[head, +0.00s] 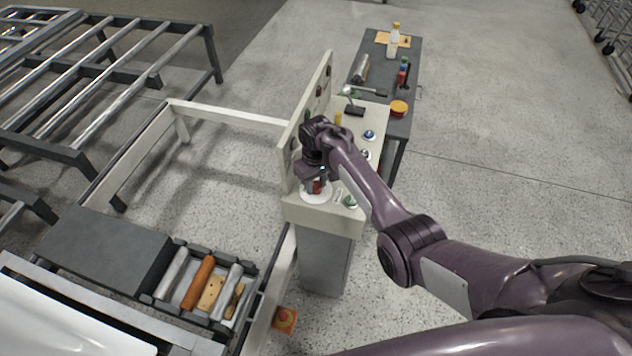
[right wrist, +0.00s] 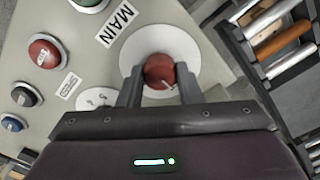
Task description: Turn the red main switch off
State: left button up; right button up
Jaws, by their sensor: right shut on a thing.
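The red main switch (right wrist: 160,72) is a round red knob with a pale mark, on a white disc (right wrist: 176,48) next to a "MAIN" label (right wrist: 117,24). In the head view the red switch (head: 317,187) shows in part at the near end of the grey-beige control panel (head: 298,209). My right gripper (right wrist: 160,84) is shut on the switch, one finger at each side of it. In the head view the right gripper (head: 314,181) points down onto it and hides part of it. My left gripper is not in view.
Roller frames fill the left.

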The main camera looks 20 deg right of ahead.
aim_at(316, 185)
jog(key=shift+w, duration=0.1)
dwell(0.4)
jog(key=o, duration=1)
jog(key=shift+r, duration=0.1)
notch_tip(316, 185, up, 8)
jog(key=shift+f, duration=0.15)
